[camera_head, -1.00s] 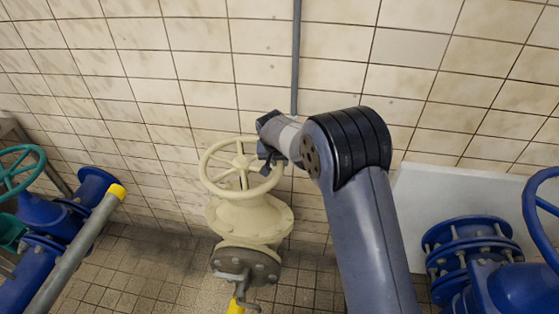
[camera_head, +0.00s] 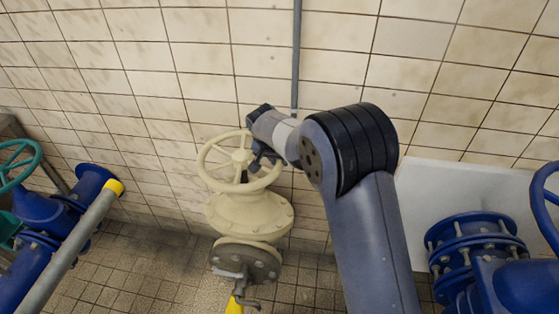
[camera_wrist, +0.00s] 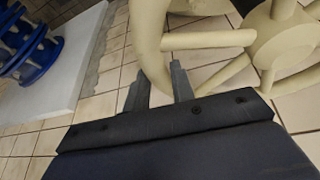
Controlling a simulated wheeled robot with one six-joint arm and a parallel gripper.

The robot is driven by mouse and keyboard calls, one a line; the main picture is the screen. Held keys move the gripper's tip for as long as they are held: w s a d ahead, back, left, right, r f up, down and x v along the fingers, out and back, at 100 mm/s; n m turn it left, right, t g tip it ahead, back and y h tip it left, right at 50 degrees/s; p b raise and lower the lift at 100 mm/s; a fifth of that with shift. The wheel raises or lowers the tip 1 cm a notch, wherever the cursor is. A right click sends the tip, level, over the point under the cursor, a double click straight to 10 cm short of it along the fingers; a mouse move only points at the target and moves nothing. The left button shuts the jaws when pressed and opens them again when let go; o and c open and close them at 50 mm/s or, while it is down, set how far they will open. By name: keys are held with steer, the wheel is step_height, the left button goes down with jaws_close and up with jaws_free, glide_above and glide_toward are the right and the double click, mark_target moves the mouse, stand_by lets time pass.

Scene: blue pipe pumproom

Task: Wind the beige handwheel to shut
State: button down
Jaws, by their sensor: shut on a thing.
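The beige handwheel (camera_head: 217,180) sits on top of a beige valve body (camera_head: 240,214) in front of the tiled wall, with its rim and spokes visible. My gripper (camera_head: 262,163) is at the right side of the wheel's rim. In the wrist view, my gripper's two fingers (camera_wrist: 160,84) straddle the beige rim (camera_wrist: 148,35), close to where a spoke joins it. The gripper is shut on the rim. My arm hides part of the area right of the wheel, and the fingertips are small in the head view.
A blue valve with a teal handwheel (camera_head: 17,165) and a grey pipe (camera_head: 78,245) with a yellow end stand at the left. Another blue valve (camera_head: 470,245) stands at the right before a white panel (camera_head: 440,180). A thin grey conduit (camera_head: 297,60) runs up the wall.

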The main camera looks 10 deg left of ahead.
mark_target(241, 185)
steer(key=s+m+b, duration=0.1)
steer(key=s+m, duration=0.1)
steer(key=s+a+m+h+b, duration=0.1)
steer(key=s+m+b, duration=0.1)
steer(key=s+m, duration=0.1)
steer(key=shift+s+a+f+m+g+h+b, duration=0.1)
steer(key=shift+s+a+m+g+h+b, duration=0.2)
steer(key=shift+g+h, duration=0.1)
steer(key=s+a+m+g, duration=0.1)
steer(key=s+a+m, duration=0.1)
steer(key=s+a+m+h+p, duration=0.1)
steer(key=s+m, duration=0.1)
steer(key=m, duration=0.1)
steer(key=shift+a+g, duration=0.35)
steer(key=shift+g, duration=0.05)
steer(key=shift+s+a+m+g+h+p, duration=0.25)
steer(key=shift+s+a+m+p, duration=0.2)
steer(key=shift+a+m, duration=0.4)
steer(key=shift+s+a+m+g+h+p, duration=0.15)
steer(key=shift+s+a+m+g+p, duration=0.35)
steer(key=shift+m, duration=0.45)
steer(key=shift+w+a, duration=0.2)
steer(key=c, duration=1.4)
jaws_free()
steer(key=shift+s+a, duration=0.1)
steer(key=shift+o, duration=1)
steer(key=v, duration=1.1)
